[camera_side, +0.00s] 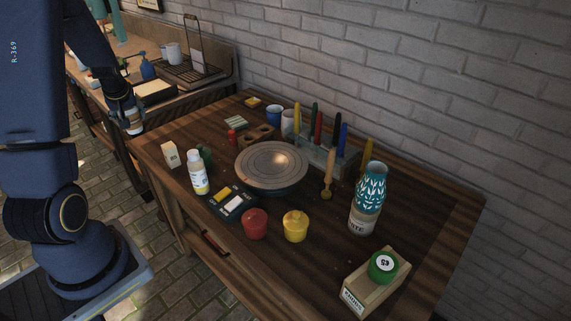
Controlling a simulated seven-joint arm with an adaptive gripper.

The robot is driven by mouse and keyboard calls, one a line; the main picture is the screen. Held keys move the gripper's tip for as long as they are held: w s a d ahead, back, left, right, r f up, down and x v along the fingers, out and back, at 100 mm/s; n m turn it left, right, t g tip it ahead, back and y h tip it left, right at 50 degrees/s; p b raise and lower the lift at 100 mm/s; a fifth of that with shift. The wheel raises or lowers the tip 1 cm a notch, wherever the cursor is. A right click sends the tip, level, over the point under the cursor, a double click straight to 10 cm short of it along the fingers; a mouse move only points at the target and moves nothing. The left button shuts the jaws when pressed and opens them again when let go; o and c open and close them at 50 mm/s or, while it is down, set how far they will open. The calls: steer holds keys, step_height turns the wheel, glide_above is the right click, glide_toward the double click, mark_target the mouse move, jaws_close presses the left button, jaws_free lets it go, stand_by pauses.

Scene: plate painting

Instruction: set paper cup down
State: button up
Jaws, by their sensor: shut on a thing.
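My gripper (130,119) is at the upper left, at the left end of the wooden table (440,215). It is shut on a small whitish thing (135,128), which looks like the paper cup. The fingers and the arm cover much of it, so its full shape is not clear. It appears held above the level of the tabletop, near the table's left edge, apart from the things standing there.
A round grey turntable (271,163) takes the table's middle. Near its left are a white bottle (197,172) and a small carton (170,154). Red (255,223) and yellow (295,226) pots stand in front. A brush rack (318,150) stands behind. The table's left corner looks clear.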

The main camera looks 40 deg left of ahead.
mark_target(132, 130)
steer(key=shift+s+a+f+n, duration=0.1)
steer(key=shift+s+a+n, duration=0.2)
steer(key=shift+s+a, duration=0.3)
steer(key=f, duration=0.4)
steer(key=shift+d, duration=0.2)
steer(key=shift+w+f, duration=0.15)
steer(key=shift+f, duration=0.2)
steer(key=w+a+f, duration=0.5)
steer(key=w+a, duration=0.1)
steer(key=a, duration=0.1)
steer(key=shift+a, duration=0.2)
steer(key=w+a+f, duration=0.1)
steer(key=f, duration=0.2)
steer(key=w+a+f, duration=0.1)
steer(key=shift+w+a+f, duration=0.2)
steer(key=shift+w+a, duration=0.1)
steer(key=shift+a, duration=0.05)
steer(key=shift+w+a+f, duration=0.1)
steer(key=shift+a+f, duration=0.05)
steer(key=shift+f, duration=0.8)
steer(key=shift+w+a+f, duration=0.1)
steer(key=shift+f, duration=0.8)
steer(key=shift+f, duration=0.1)
steer(key=o, duration=1.1)
